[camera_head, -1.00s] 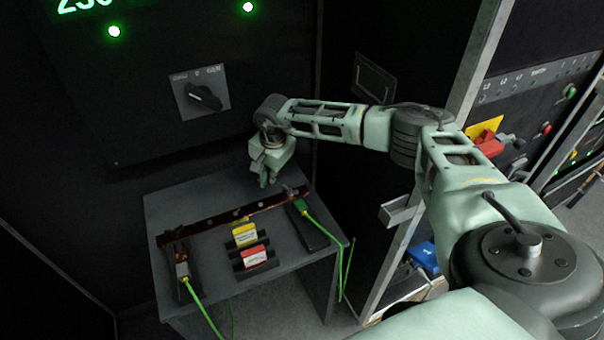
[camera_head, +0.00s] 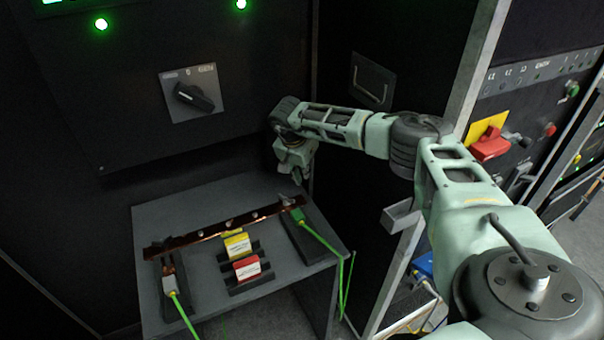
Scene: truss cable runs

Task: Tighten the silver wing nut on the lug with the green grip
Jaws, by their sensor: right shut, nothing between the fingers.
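A dark copper bar (camera_head: 210,233) lies across the grey table (camera_head: 165,214) with several small studs or nuts along it. The lug with the green grip (camera_head: 298,214) lies at the bar's right end, its green cable running down right. A small silver piece (camera_head: 285,201), seemingly the wing nut, sits beside it; its fit is too small to tell. My right gripper (camera_head: 299,178) is shut and empty, pointing down just above and behind that end. My left gripper is not in view.
Yellow (camera_head: 237,245) and red (camera_head: 247,268) tags stand in black holders before the bar. A second green cable (camera_head: 182,312) leaves the bar's left end. A cabinet with a rotary switch (camera_head: 194,96) stands behind. A metal post (camera_head: 471,85) rises to the right.

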